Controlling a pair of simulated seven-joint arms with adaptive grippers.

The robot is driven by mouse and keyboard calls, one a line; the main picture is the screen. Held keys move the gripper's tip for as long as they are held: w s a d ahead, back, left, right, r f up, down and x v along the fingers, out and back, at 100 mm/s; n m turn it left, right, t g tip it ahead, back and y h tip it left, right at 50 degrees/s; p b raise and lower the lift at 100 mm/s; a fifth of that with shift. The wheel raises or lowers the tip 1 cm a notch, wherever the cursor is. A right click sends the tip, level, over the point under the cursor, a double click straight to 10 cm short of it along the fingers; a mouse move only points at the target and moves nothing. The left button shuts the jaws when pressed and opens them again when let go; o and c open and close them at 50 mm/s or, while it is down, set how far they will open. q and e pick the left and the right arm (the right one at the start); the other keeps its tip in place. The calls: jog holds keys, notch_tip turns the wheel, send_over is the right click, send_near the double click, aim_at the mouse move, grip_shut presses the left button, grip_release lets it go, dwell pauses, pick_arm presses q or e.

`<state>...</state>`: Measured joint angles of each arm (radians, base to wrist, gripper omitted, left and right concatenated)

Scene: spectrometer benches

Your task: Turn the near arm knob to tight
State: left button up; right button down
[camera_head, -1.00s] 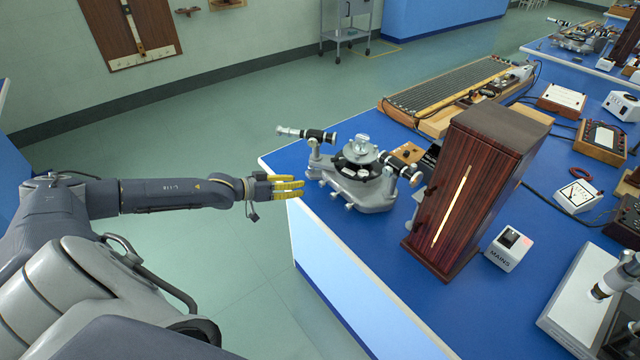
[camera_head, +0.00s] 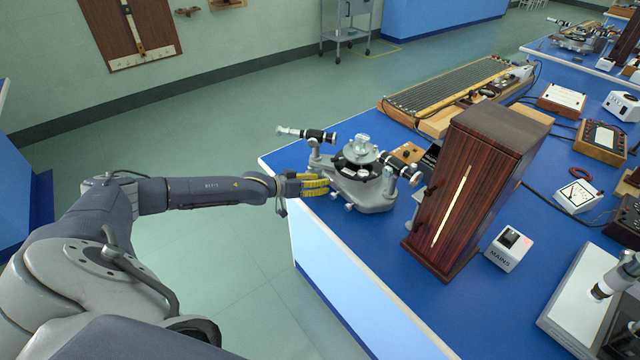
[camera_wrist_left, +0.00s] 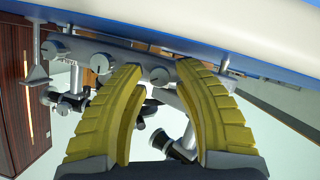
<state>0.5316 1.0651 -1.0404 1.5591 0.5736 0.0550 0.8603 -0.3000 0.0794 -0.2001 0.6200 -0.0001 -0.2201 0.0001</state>
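The grey spectrometer (camera_head: 365,192) stands near the left edge of the blue bench, with a telescope tube (camera_head: 306,134) sticking out to the left. Small grey knobs line its near side, one of them a front knob (camera_head: 349,207). My left gripper (camera_head: 324,187) reaches in from the left at the base's near-left side. In the left wrist view, its yellow fingers (camera_wrist_left: 160,68) are open, with a round grey knob (camera_wrist_left: 160,76) between the tips. Contact cannot be told. More knobs (camera_wrist_left: 100,63) show to the left there. Which way the knobs are set cannot be seen.
A tall dark wooden lamp box (camera_head: 474,185) with a glowing slit stands right of the spectrometer. A white mains box (camera_head: 508,248) is beside it. A long ruled wooden instrument (camera_head: 450,90) lies behind. The floor left of the bench is clear.

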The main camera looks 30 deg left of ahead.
pick_arm(q)
jog(key=shift+o, duration=0.3)
jog(key=shift+w, duration=0.15)
grip_shut()
